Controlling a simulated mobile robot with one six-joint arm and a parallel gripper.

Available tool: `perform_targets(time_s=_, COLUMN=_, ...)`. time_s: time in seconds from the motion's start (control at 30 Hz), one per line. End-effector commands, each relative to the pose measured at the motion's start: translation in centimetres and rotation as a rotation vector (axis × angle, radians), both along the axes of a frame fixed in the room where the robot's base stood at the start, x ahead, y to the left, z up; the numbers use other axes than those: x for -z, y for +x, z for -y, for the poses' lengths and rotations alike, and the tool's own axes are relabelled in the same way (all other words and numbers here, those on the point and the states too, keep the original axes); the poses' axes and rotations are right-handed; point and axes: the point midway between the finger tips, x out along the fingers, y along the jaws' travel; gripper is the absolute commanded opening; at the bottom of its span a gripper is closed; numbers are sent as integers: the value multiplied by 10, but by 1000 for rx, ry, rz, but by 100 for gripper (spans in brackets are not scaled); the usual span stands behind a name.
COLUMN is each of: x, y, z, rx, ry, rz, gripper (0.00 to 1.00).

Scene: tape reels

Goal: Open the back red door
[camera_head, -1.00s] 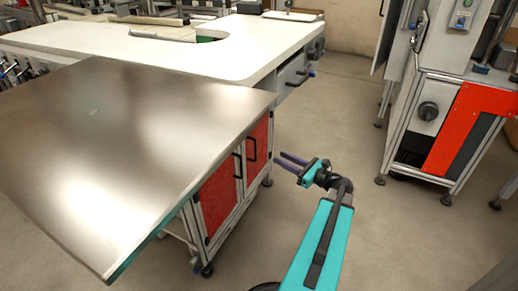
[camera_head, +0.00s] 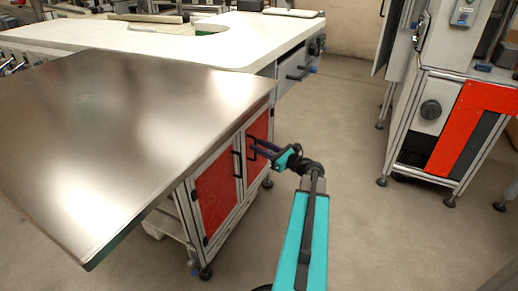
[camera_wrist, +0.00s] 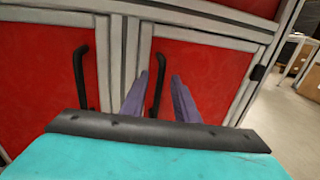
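The back red door (camera_head: 261,132) is the farther of two red doors in the cabinet under the metal table, and it looks closed. In the wrist view it is the right-hand red door (camera_wrist: 205,75). Its black handle (camera_wrist: 157,88) stands upright near the door's left edge. My gripper (camera_head: 257,147) is at this handle, with purple fingers pointing toward the door. In the wrist view my gripper (camera_wrist: 160,76) is open, and the handle shows between its fingers. I cannot tell whether either finger touches it. The front red door (camera_head: 215,190) is closed, with its own black handle (camera_wrist: 81,75).
The metal tabletop (camera_head: 130,130) overhangs the cabinet on the left. A white table (camera_head: 200,45) stands behind it. A grey machine frame with a red panel (camera_head: 462,125) stands at the right. The floor (camera_head: 340,120) between them is clear.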

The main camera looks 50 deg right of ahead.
Motion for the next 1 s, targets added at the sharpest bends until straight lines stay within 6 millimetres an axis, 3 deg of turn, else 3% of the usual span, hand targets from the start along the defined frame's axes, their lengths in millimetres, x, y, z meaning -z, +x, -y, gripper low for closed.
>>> perform_targets(time_s=0.43, x=0, y=7, z=-1, rx=0, ry=0, rz=0, gripper=28)
perform_targets(time_s=0.6, x=0, y=7, z=0, rx=0, ry=0, rz=0, gripper=0)
perform_targets(time_s=1.0, x=0, y=7, z=-1, rx=-8, ry=0, rz=0, gripper=0)
